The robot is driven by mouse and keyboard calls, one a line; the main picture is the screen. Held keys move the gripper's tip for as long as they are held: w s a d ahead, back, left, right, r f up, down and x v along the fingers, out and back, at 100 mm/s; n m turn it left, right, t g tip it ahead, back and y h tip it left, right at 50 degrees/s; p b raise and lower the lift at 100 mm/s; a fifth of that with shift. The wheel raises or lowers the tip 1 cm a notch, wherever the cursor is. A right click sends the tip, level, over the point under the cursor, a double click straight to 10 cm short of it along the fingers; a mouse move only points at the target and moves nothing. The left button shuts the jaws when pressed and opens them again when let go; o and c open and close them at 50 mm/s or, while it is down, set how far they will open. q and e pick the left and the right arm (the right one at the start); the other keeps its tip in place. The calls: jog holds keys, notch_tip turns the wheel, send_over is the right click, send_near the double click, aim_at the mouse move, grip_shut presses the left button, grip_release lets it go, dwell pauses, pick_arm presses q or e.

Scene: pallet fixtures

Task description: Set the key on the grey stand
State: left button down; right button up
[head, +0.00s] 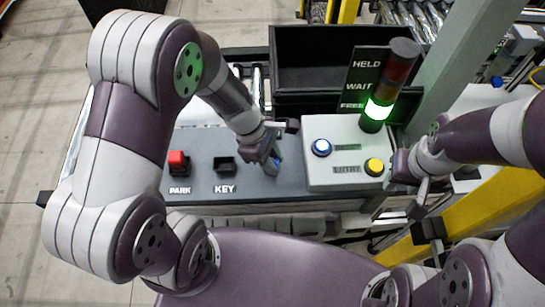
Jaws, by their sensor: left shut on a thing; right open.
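My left gripper (271,165) is low over the dark grey console top, to the right of the KEY label. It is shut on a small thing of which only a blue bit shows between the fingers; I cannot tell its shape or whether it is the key. A black block (224,164) stands above the KEY label and nothing shows seated on it. I cannot make out which piece is the grey stand. My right gripper (418,206) is open, right of the light grey button box.
A black bin (320,60) is at the back. A grey post rises at right.

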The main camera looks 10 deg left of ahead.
pick_arm(q)
jog(key=shift+f, duration=0.1)
jog(key=shift+f, duration=0.15)
jog(key=c, duration=0.9)
grip_release()
jog(key=shift+w+r, duration=0.1)
jog(key=shift+r, duration=0.2)
jog(key=v, duration=1.1)
jog(key=s+a+f+m+y, duration=0.1)
jog(key=m, duration=0.4)
jog(key=s+a+f+m+t+y, duration=0.1)
jog(key=a+m+y, duration=0.1)
jog(key=m, duration=0.4)
jog(key=s+a+f+m+y, duration=0.1)
jog(key=a+m, duration=0.1)
jog(key=m, duration=0.4)
jog(key=shift+s+t, duration=0.4)
